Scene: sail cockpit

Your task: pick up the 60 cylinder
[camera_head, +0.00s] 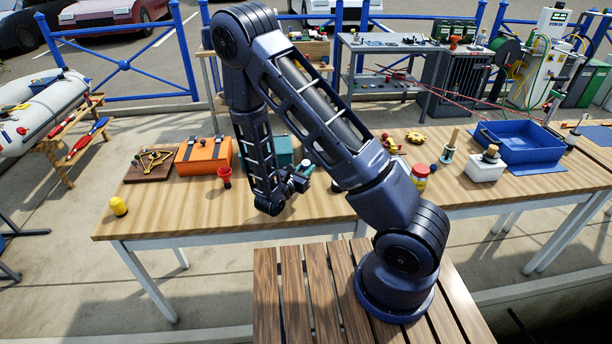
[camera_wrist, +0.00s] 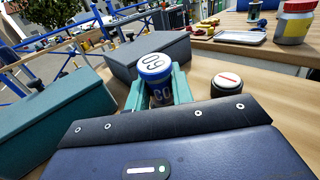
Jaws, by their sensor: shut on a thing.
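The 60 cylinder (camera_wrist: 155,68) shows in the wrist view, dark blue with a white top marked "60" and the number repeated on its side. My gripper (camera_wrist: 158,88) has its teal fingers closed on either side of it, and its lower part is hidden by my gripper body. In the head view my gripper (camera_head: 299,179) is low over the wooden table, and the cylinder is too small and covered to make out clearly. I cannot tell whether its base touches the table.
A teal box (camera_wrist: 50,118) and a grey box (camera_wrist: 150,52) stand close by. A dark round piece with a red-striped white top (camera_wrist: 227,82) is just right of the cylinder. On the table are an orange toolbox (camera_head: 204,155), a red cup (camera_head: 224,178) and a blue bin (camera_head: 522,150).

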